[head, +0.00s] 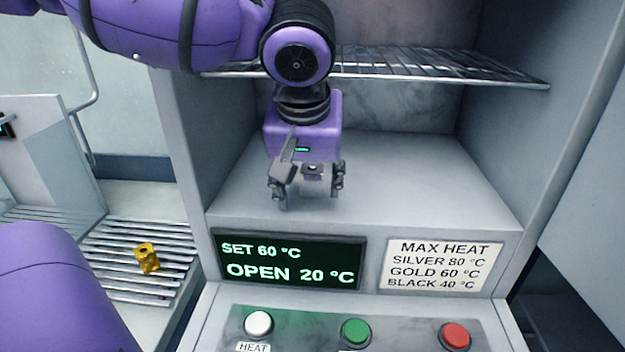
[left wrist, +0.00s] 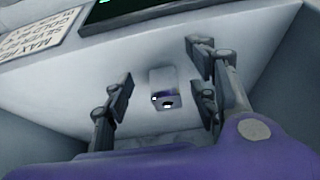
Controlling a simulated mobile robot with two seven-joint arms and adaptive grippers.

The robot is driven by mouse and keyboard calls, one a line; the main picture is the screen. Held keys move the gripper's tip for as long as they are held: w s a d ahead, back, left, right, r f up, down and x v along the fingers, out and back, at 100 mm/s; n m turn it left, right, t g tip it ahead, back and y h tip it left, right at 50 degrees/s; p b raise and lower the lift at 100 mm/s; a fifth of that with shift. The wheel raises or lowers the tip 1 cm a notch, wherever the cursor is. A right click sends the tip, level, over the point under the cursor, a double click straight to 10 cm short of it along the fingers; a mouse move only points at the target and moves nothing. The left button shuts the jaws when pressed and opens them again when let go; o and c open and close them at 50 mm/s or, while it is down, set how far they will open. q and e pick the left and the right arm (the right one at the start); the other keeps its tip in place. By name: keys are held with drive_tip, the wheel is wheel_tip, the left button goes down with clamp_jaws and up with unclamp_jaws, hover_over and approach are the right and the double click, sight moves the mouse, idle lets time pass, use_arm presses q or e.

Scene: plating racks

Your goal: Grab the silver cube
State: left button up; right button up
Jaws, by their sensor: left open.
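The silver cube (head: 313,171) sits on the floor of the open oven-like chamber, partly hidden by my gripper in the head view. My left gripper (head: 309,188) reaches down into the chamber from above, open, with a finger on either side of the cube. In the left wrist view, the silver cube (left wrist: 164,88) lies between the spread fingers of the left gripper (left wrist: 160,82), with dark and white marks on one end. I see no finger clearly touching it. My right gripper is not in view.
A wire shelf (head: 430,80) crosses the chamber above. The display (head: 288,260) reads SET 60 °C, OPEN 20 °C. A max heat sign (head: 437,265) is beside it. White, green and red buttons (head: 355,333) are below. A gold block (head: 147,258) lies on a slatted rack (head: 120,235) at left.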

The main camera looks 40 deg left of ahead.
sight(312, 170)
use_arm(q)
drive_tip(key=w, duration=0.1)
drive_tip(key=w+a, duration=0.2)
drive_tip(key=shift+w+a+f, duration=0.2)
drive_tip(key=shift+w+f, duration=0.3)
drive_tip(key=shift+f, duration=0.05)
drive_tip(key=shift+c, duration=0.5)
clamp_jaws()
